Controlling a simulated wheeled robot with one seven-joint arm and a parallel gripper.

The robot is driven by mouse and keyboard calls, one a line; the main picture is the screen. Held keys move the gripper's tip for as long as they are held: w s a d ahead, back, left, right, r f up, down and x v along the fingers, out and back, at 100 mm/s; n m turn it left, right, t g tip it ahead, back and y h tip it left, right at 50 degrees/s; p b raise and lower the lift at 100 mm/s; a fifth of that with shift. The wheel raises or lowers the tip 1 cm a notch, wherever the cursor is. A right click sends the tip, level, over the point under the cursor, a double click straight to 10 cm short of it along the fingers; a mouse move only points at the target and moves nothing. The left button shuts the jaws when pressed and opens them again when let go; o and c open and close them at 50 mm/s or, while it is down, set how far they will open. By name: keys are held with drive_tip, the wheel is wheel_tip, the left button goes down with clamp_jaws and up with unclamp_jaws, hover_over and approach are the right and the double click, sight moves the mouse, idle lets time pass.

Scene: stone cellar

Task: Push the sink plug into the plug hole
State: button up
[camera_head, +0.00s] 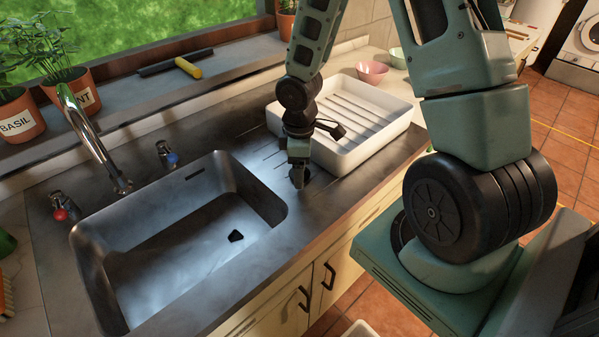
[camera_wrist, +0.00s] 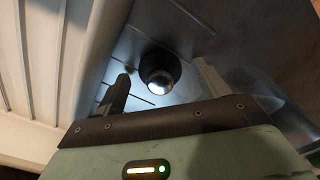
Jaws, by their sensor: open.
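The sink plug (camera_wrist: 160,69), dark and round with a shiny metal knob, lies on the ribbed metal drainer beside the basin. In the wrist view it shows between and beyond the two fingers of my gripper (camera_head: 298,178). My gripper is open and points down over the drainer; the fingers do not visibly close on the plug. In the head view my gripper largely hides the plug. The metal sink (camera_head: 165,255) is left of my gripper. The plug hole (camera_head: 236,236) shows as a small dark opening in the basin floor, towards its right side.
A white dish rack (camera_head: 355,150) stands close behind and right of my gripper. A tap (camera_head: 95,140) with red (camera_head: 62,207) and blue (camera_head: 168,156) knobs stands behind the basin. Potted herbs (camera_head: 20,118) sit at the back left. The basin looks empty.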

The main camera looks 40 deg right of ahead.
drive_tip(key=c, duration=1.1)
drive_tip(key=shift+o, duration=0.2)
drive_tip(key=shift+r, duration=0.1)
